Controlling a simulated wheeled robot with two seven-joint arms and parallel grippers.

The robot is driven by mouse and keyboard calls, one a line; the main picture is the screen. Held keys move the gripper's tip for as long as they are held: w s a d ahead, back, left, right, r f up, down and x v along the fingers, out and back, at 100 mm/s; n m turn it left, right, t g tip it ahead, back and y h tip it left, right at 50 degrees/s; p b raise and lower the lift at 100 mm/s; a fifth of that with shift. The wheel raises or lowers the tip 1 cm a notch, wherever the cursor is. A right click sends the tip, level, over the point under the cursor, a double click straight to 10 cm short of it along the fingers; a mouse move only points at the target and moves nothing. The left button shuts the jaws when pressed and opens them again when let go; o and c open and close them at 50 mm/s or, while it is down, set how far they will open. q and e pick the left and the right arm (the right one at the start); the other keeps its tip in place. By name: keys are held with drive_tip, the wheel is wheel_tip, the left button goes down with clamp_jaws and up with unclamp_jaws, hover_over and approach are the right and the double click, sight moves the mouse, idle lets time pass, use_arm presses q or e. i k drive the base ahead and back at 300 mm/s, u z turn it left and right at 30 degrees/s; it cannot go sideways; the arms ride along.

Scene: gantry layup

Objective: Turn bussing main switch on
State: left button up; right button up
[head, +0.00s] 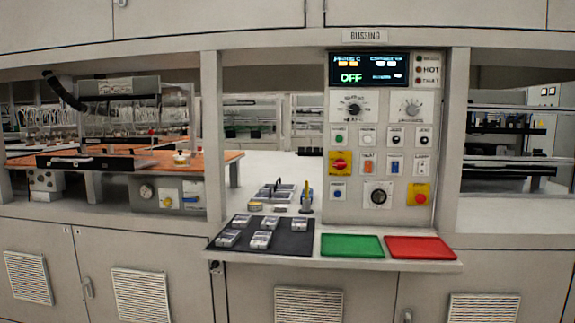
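The bussing panel (381,128) stands right of centre under a "BUSSING" sign (365,36). Its display (369,70) reads OFF in green. A red rotary switch on a yellow plate (340,163) sits at the panel's left, below a row of small buttons; it looks like the main switch, but its label is too small to read. Its handle's exact angle is hard to tell. Neither of my grippers is in view.
A red button on a yellow plate (419,195) and a black dial (378,195) sit lower on the panel. The shelf below holds a black mat (286,245) with several small grey blocks, a green pad (351,245) and a red pad (419,247). The space before the panel is clear.

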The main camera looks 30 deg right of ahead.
sight(340, 164)
drive_tip(key=z, duration=0.3)
drive_tip(key=i, duration=0.9)
drive_tip(key=z, duration=0.55)
